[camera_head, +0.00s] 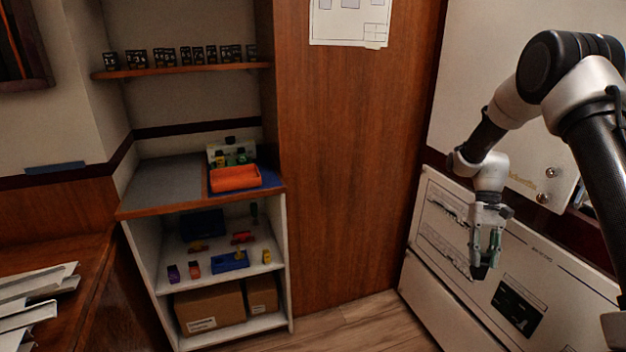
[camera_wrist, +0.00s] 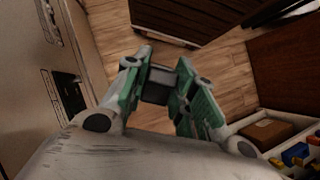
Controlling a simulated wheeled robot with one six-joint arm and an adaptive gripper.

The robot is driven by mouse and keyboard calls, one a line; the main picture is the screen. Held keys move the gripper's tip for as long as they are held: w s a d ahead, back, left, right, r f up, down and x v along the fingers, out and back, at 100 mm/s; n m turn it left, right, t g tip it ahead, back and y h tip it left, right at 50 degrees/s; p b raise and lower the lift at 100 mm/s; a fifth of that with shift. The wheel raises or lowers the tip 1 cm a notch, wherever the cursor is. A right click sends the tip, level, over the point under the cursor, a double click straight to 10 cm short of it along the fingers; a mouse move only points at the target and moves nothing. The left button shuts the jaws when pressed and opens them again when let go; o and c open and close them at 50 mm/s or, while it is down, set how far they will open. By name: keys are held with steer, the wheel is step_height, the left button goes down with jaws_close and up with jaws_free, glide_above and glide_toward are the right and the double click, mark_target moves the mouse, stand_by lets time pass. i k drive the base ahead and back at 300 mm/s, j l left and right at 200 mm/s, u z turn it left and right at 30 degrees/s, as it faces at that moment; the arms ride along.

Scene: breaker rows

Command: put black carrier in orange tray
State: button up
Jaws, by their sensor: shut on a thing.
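My gripper (camera_head: 486,246) is at the right of the head view, in front of the light panel. It is shut on the black carrier (camera_head: 479,272), a small dark block that sticks out below the fingertips. In the wrist view the carrier (camera_wrist: 158,84) shows as a dark grey block between the green-padded fingers (camera_wrist: 163,80); part of it is hidden by them. The orange tray (camera_head: 236,184) sits on a blue mat on the top of the shelf unit, far to the left of my gripper. Its inside is hard to make out.
A box with green and yellow items (camera_head: 228,153) stands behind the tray. The lower shelf (camera_head: 165,285) holds blue bins and several small coloured parts, with cardboard boxes (camera_head: 210,308) below. A wooden panel (camera_head: 345,160) stands between shelf and light panel. The grey countertop (camera_head: 172,183) left of the tray is clear.

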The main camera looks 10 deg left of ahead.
mark_target(235, 178)
steer(key=i+u, duration=0.1)
steer(key=u, duration=0.7)
steer(key=i+l+u, duration=0.1)
steer(key=u, duration=0.3)
steer(key=i+u, duration=0.1)
steer(key=u, duration=0.25)
